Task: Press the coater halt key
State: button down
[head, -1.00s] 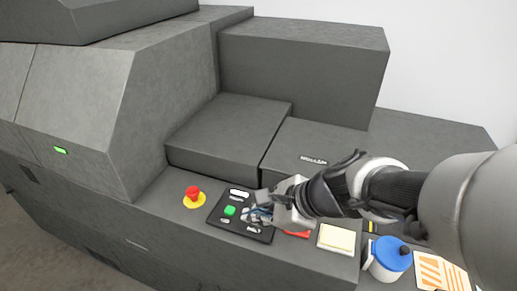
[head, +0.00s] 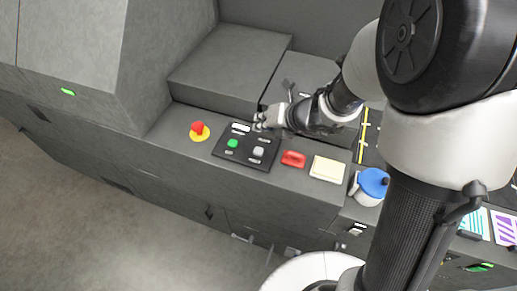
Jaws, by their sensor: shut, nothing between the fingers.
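A black key panel (head: 222,151) lies on the grey machine's ledge. It carries a green key (head: 233,143) on the left and a light grey key (head: 258,152) on the right, each with a small label too small to read. A white label strip (head: 241,128) is at its top. A red mushroom button (head: 198,129) on a yellow disc stands apart, left of the panel. My gripper (head: 260,123) is shut and empty, at the panel's back right edge, behind the grey key in the picture. I cannot tell how high the fingertips are or whether they touch the panel.
A raised grey block (head: 230,65) stands behind the panel. My arm covers the right side.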

aim_at(261, 149)
jog(key=shift+f+b, duration=3.8)
jog(key=shift+f, duration=0.4)
jog(key=shift+f+b, duration=0.4)
jog(key=shift+f, duration=0.05)
jog(key=shift+f+b, duration=0.4)
jog(key=shift+f, duration=0.05)
jog(key=shift+r, duration=0.15)
jog(key=shift+r+p, duration=0.75)
jog(key=shift+p, duration=0.05)
notch_tip(261, 149, up, 5)
jog(key=p, duration=0.4)
jog(key=shift+p, duration=0.35)
